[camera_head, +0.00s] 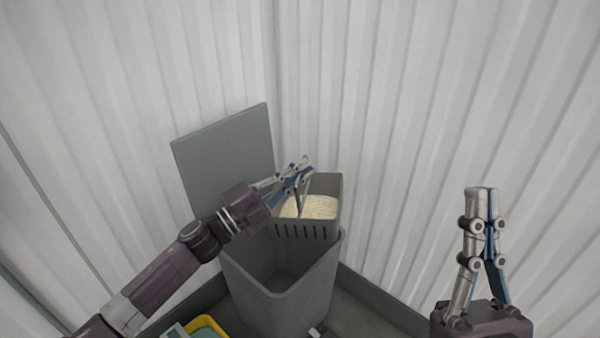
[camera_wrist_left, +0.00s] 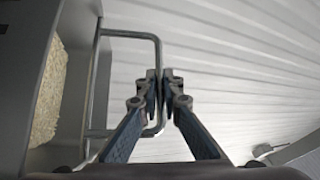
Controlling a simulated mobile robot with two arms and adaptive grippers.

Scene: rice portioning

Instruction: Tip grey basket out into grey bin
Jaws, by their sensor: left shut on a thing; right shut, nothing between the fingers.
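The grey basket (camera_head: 310,229) holds pale rice (camera_head: 312,207) and hangs roughly upright above the right part of the grey bin (camera_head: 287,303). The bin's lid (camera_head: 226,150) stands open at its back left. My left gripper (camera_head: 304,168) is shut on the basket's handle at the basket's left side. The left wrist view shows the fingertips (camera_wrist_left: 159,78) closed on the thin metal handle (camera_wrist_left: 131,34), with the basket wall (camera_wrist_left: 82,80) and rice (camera_wrist_left: 50,95) at the left. My right gripper (camera_head: 481,192) is shut and empty, pointing up at the right, away from the basket.
White corrugated walls (camera_head: 390,120) meet in a corner behind the bin. A yellow-rimmed container (camera_head: 210,325) sits at the bottom, left of the bin. A dark ledge (camera_head: 385,302) runs along the right wall's foot.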

